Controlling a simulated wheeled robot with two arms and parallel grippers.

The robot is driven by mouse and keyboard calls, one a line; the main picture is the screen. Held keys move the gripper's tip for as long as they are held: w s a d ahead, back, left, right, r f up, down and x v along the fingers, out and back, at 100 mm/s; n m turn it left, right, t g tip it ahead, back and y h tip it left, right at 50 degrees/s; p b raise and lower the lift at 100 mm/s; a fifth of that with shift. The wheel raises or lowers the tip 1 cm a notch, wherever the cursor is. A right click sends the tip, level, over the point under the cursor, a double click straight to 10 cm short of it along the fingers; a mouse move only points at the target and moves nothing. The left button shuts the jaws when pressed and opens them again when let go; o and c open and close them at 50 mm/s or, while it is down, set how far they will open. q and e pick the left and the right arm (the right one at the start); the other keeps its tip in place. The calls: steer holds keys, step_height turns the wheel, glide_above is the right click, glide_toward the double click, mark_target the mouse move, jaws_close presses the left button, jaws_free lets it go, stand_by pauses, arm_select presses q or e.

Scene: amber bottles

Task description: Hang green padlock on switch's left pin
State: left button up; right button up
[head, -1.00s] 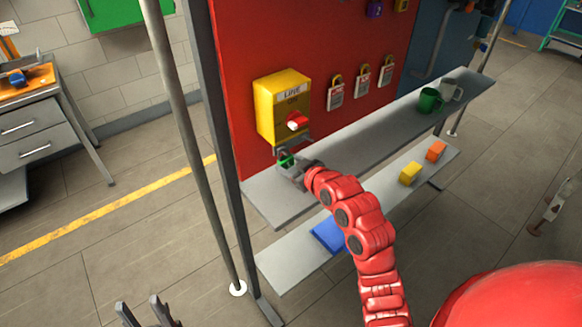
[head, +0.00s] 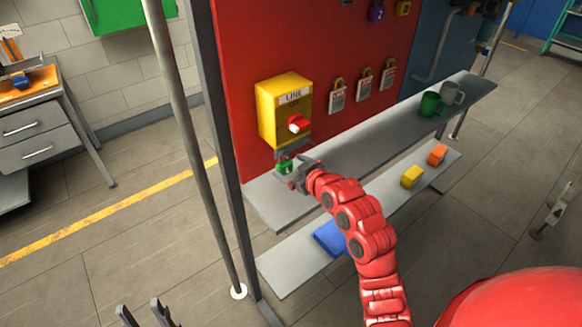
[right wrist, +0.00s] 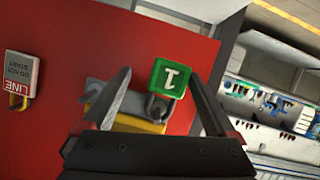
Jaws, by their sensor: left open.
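The green padlock (head: 284,166) is below the yellow switch box (head: 284,108) with the red knob. In the right wrist view, which is upside down, the padlock (right wrist: 169,78) shows a white mark and its shackle is at the grey bracket (right wrist: 125,100), at the end matching the switch's left side. It appears to hang there; whether the shackle fully encloses the pin is hard to tell. My right gripper (head: 299,177) is open, its fingers (right wrist: 160,98) apart on both sides of the padlock with gaps. My left gripper (head: 145,311) is open and empty at the lower left.
A grey shelf (head: 370,134) runs below the red panel (head: 240,60), with a green mug (head: 429,104) and a grey mug (head: 452,94). A lower shelf (head: 290,262) holds yellow, orange and blue blocks. Tagged padlocks hang right of the switch. Grey posts (head: 228,150) stand at left.

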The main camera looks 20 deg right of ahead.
steer(key=shift+s+d+b, duration=0.2)
steer(key=shift+s+b, duration=0.15)
steer(key=shift+s, duration=0.15)
steer(key=p+v, duration=1.1)
steer(key=v, duration=0.5)
steer(key=shift+r+p, duration=0.25)
steer(key=shift+p, duration=0.1)
steer(key=shift+s, duration=0.1)
